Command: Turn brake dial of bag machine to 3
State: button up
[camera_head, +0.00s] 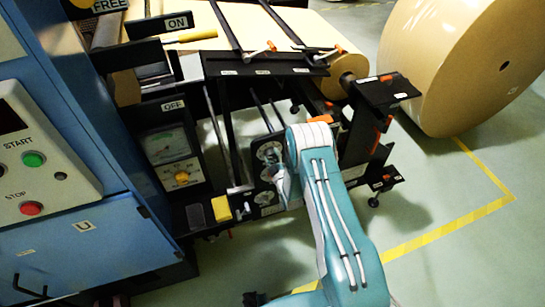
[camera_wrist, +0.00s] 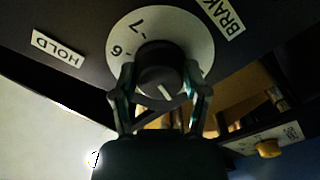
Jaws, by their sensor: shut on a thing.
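The brake dial shows close up in the wrist view as a round dark knob (camera_wrist: 160,65) on a pale scale plate (camera_wrist: 185,25). The figures 6 and 7 show at the plate's upper left; the rest of the scale is hidden or unreadable. A white pointer line on the knob points down in this picture, away from those figures. A label beginning "BRAK" (camera_wrist: 222,14) sits at upper right. My gripper (camera_wrist: 160,78) has one finger on each side of the knob and is shut on it. In the head view my arm covers part of the dial panel (camera_head: 268,165).
A HOLD label (camera_wrist: 57,48) is left of the dial. In the head view, the blue cabinet (camera_head: 80,245) with START and STOP buttons is at left. A gauge panel (camera_head: 168,145) and yellow block (camera_head: 221,208) are nearby. A large kraft roll (camera_head: 440,60) stands at right.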

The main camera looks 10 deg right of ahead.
jog(key=shift+a, duration=0.15)
jog(key=o, duration=1.2)
jog(key=shift+w+a, duration=0.1)
jog(key=shift+c, duration=0.2)
jog(key=shift+s+d, duration=0.2)
jog(key=shift+s, duration=0.15)
jog(key=v, duration=1.1)
jog(key=shift+s, duration=0.15)
